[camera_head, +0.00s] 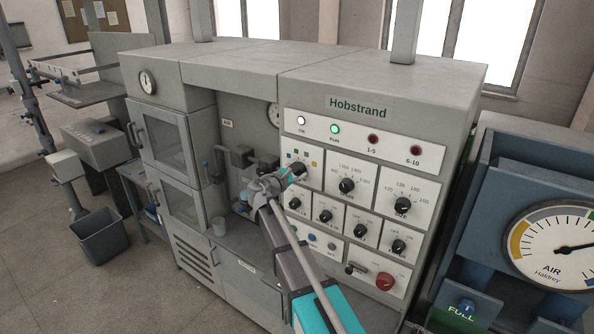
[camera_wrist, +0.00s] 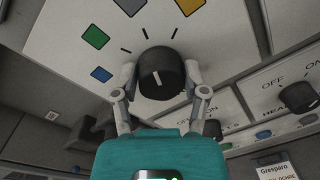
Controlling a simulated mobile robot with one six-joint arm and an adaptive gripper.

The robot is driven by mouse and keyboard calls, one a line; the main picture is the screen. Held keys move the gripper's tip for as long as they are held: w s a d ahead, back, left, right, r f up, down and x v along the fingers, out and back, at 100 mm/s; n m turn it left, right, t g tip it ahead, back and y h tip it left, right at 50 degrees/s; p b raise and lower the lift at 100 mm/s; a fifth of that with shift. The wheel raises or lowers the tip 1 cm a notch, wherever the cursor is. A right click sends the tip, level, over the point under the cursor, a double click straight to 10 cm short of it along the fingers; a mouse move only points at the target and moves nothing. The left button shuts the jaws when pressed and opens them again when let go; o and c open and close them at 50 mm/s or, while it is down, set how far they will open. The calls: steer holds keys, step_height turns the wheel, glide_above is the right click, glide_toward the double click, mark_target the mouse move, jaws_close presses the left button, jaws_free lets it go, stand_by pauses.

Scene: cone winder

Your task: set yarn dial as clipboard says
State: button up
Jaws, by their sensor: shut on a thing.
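The yarn dial is a black round knob (camera_wrist: 160,78) with a white pointer line, on a pale panel with coloured squares around it. A blue square (camera_wrist: 101,74) and a green square (camera_wrist: 95,37) show whole on the left; a grey-brown one (camera_wrist: 130,4) and a yellow one (camera_wrist: 188,5) are cut off at the top. I cannot tell which end of the line points. My gripper (camera_wrist: 161,84) has a finger on each side of the knob and is shut on it.
A sheet headed "Gresparo" (camera_wrist: 286,166) is partly cut off at lower right in the wrist view; its smaller text is hard to read. Other black knobs (camera_head: 347,186) sit close by on the Hobstrand panel. A red button (camera_head: 385,281) is lower right. The green RUN lamp (camera_head: 334,129) is lit.

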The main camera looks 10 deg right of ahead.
steer(key=m, duration=0.3)
steer(key=shift+m, duration=2)
steer(key=o, duration=1.1)
steer(key=shift+o, duration=0.2)
steer(key=shift+n, duration=0.4)
